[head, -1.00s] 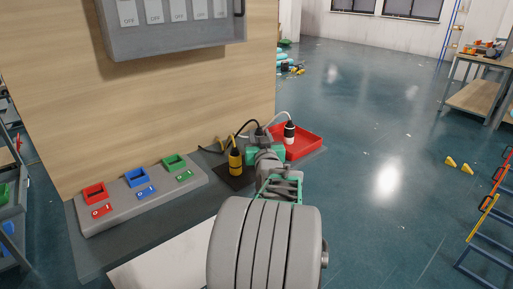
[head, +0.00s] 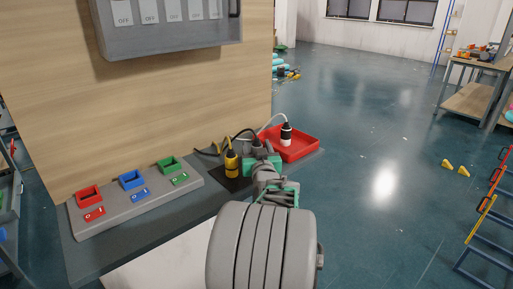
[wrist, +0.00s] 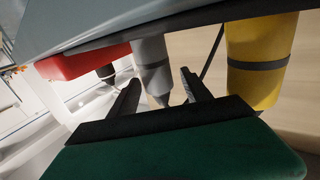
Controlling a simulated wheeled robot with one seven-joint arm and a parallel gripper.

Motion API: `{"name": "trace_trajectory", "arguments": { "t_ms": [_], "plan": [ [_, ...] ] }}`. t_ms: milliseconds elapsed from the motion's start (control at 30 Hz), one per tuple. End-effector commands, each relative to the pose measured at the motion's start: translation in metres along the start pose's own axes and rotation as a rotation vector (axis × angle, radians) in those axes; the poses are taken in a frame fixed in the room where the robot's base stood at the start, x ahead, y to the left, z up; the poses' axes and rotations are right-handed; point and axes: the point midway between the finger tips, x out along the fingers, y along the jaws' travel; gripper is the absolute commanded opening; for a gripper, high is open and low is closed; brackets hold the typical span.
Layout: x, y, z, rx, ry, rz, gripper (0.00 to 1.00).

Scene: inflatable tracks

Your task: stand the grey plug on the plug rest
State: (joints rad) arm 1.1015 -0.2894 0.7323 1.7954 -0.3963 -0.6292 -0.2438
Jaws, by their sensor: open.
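The grey plug (wrist: 152,65) shows in the wrist view between the two open fingers of my gripper (wrist: 160,92), with a dark band round its body. Its wide end is up against the grey bench surface in this inverted view; its narrow end points towards my gripper. I see no finger closed on it. In the head view only its dark top (head: 257,142) shows above my gripper (head: 260,153); the rest is hidden. A black pad (head: 226,182), perhaps the plug rest, lies under a yellow plug (head: 231,166). I cannot see whether the grey plug's base is on it.
The yellow plug stands close beside my gripper, also in the wrist view (wrist: 257,60). A red tray (head: 306,152) with a white-and-black plug (head: 286,134) is behind to the right. A socket panel (head: 140,208) lies left, before the wooden wall (head: 170,115). Cords run behind the plugs.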

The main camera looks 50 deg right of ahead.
Motion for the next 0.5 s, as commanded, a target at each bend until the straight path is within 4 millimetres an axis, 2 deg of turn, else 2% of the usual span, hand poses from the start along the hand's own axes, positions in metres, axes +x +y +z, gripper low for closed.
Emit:
{"name": "trace_trajectory", "arguments": {
  "t_ms": [167, 267, 500],
  "plan": [
    [-0.003, 0.0, -0.005, 0.0, 0.0, 0.0, 0.57],
    [-0.022, 0.001, -0.003, -0.001, 0.001, 0.002, 0.57],
    [-0.085, 0.002, -0.003, -0.001, 0.003, 0.004, 0.57]
  ]
}}
